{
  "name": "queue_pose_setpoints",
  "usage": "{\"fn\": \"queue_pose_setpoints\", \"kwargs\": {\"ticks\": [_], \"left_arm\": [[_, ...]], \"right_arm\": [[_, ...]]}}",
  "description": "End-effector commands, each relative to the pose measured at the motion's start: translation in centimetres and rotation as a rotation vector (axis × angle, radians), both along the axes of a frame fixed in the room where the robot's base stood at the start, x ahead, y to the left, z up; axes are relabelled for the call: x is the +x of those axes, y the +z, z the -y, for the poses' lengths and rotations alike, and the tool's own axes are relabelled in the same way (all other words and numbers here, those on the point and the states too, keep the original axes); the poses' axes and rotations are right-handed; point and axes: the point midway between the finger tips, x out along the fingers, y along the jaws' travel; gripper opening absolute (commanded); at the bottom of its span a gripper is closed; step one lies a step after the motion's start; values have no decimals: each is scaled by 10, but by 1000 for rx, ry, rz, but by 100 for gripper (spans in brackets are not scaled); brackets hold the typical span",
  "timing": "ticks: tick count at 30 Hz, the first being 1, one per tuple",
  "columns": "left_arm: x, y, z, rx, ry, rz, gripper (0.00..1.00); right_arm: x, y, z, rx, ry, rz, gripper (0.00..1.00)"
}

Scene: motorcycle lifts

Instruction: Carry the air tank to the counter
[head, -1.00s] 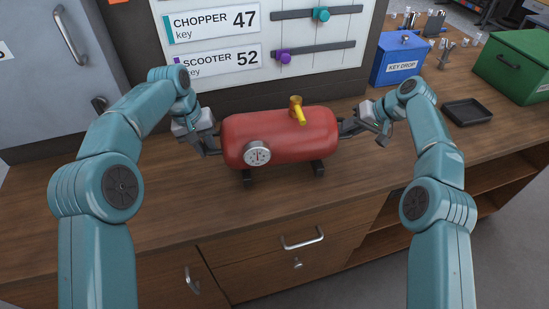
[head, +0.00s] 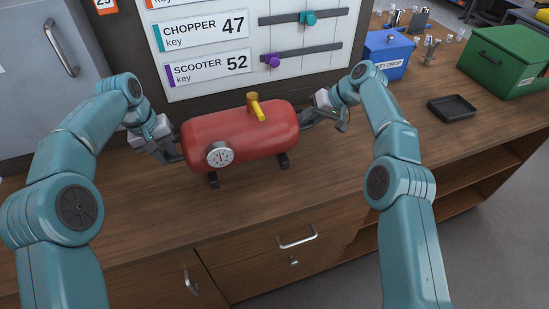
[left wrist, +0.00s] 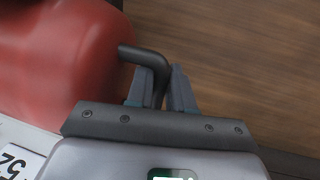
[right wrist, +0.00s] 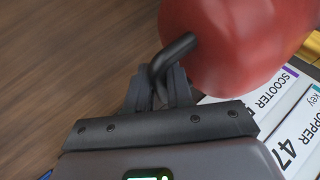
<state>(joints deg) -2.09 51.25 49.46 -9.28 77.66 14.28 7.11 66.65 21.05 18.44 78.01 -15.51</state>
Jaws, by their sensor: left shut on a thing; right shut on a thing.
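The red air tank (head: 245,134) has a round gauge, a yellow valve on top and dark feet. It is over the wooden counter (head: 330,190), near the wall board; I cannot tell if its feet touch the wood. My left gripper (head: 172,152) is shut on the dark bent handle at the tank's left end, also seen in the left wrist view (left wrist: 150,62). My right gripper (head: 312,118) is shut on the matching handle at the right end, which shows in the right wrist view (right wrist: 168,58).
A blue key drop box (head: 388,58), a black tray (head: 451,108) and a green box (head: 508,62) stand to the right on the counter. A board with key labels (head: 205,50) is behind the tank. The counter front is clear.

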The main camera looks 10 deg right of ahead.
Motion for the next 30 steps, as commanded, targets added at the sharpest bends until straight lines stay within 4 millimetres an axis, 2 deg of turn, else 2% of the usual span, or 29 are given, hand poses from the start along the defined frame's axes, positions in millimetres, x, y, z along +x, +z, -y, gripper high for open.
{"fn": "queue_pose_setpoints", "kwargs": {"ticks": [14, 30], "left_arm": [[1, -1, 4, -5, -6, 3, 0], [0, -31, 3, -4, -4, 4, 0]], "right_arm": [[0, 0, -2, 5, 1, 2, 0], [0, -31, -3, 5, 4, 2, 0]]}}
